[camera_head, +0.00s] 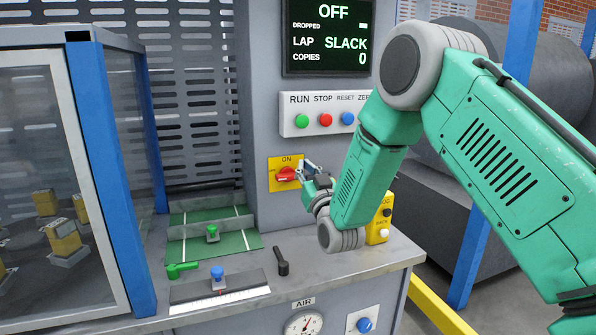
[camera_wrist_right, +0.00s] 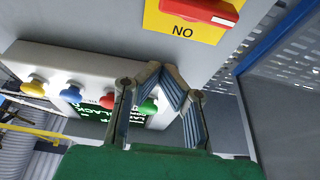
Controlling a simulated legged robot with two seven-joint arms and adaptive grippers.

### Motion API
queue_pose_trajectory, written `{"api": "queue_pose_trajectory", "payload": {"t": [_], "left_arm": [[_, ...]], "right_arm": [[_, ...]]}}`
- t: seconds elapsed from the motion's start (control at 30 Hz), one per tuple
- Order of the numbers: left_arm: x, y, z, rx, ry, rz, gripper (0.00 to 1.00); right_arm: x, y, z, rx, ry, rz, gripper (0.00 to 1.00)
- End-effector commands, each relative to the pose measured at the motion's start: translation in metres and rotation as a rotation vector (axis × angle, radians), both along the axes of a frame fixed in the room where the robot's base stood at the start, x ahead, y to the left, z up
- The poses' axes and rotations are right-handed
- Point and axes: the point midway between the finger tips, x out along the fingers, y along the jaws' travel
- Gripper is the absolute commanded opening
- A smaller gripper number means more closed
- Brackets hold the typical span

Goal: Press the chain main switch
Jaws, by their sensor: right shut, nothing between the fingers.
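A red rotary switch (camera_head: 286,174) sits on a yellow plate (camera_head: 272,187) marked ON, on the grey column. In the right wrist view the red switch (camera_wrist_right: 200,10) is upside down at the top, on its yellow plate (camera_wrist_right: 180,30). My right gripper (camera_head: 306,167) is at the right edge of the plate, beside the switch. In the wrist view its fingers (camera_wrist_right: 168,68) are closed together at the tips and empty, apart from the switch in the picture. The head view does not settle whether they touch the plate. My left gripper is not in view.
Above, a button box (camera_head: 325,103) carries RUN, STOP and RESET buttons under a display (camera_head: 328,38) reading OFF, LAP SLACK, COPIES 0. A black lever (camera_head: 282,260) stands on the bench. A blue-framed glass enclosure (camera_head: 105,150) is left.

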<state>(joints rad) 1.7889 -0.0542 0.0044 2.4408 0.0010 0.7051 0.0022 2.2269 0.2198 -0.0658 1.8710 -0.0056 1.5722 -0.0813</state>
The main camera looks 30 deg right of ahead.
Motion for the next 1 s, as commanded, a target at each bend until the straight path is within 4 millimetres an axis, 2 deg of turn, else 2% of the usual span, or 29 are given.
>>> {"api": "queue_pose_trajectory", "payload": {"t": [0.2,0.3,0.5,1.0], "left_arm": [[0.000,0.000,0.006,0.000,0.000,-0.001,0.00],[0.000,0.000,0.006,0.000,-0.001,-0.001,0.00],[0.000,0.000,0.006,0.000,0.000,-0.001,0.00],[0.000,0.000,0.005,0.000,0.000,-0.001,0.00]], "right_arm": [[0.042,-0.008,0.017,-0.002,-0.003,0.001,0.00],[0.039,-0.006,-0.006,-0.002,0.007,0.001,0.00],[0.039,-0.005,-0.022,-0.003,0.002,0.002,0.00],[0.039,-0.008,-0.026,0.005,0.000,0.001,0.00]]}}
